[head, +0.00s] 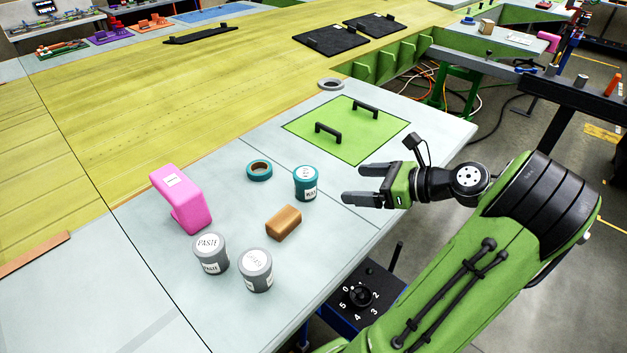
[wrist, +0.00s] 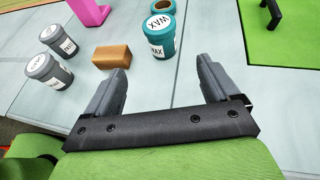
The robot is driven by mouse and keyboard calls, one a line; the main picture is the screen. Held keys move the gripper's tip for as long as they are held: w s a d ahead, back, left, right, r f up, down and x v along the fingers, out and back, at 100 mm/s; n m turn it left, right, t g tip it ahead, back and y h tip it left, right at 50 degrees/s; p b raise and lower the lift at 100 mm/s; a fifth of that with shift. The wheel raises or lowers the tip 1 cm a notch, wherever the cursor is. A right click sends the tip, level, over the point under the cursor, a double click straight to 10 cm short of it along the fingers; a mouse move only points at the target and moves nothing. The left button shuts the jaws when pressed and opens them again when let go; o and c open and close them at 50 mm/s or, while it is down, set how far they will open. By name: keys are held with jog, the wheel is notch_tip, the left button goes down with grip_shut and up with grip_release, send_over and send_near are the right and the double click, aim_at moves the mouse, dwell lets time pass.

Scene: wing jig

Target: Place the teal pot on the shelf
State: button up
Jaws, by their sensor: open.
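The teal pot (head: 306,184) stands upright on the pale grey worktop, with a white label on its side. In the wrist view the teal pot (wrist: 160,36) is ahead of the fingers, its label reading WAX. My gripper (head: 354,184) is open and empty, to the right of the pot and apart from it. In the wrist view my gripper (wrist: 162,85) shows its two fingers spread, with bare worktop between them. I cannot tell which surface is the shelf.
A brown block (head: 283,223), two grey pots (head: 211,254) (head: 256,270), a pink angled piece (head: 181,199) and a teal tape roll (head: 259,171) sit near the pot. A green panel (head: 347,128) with two black handles lies behind. The worktop's front right strip is clear.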

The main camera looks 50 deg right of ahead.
aim_at(316, 182)
jog(key=b+x, duration=0.2)
jog(key=x, duration=0.7)
jog(key=shift+w+f+b, duration=0.2)
jog(key=shift+b, duration=0.2)
jog(key=b+x, duration=0.1)
jog(key=x, duration=0.5)
jog(key=shift+d+r+b, duration=0.15)
jog(key=shift+b, duration=0.15)
jog(key=shift+s+r, duration=0.1)
jog(key=shift+c, duration=0.7)
jog(key=c, duration=1)
jog(key=shift+r, duration=0.1)
jog(key=shift+c, duration=0.6)
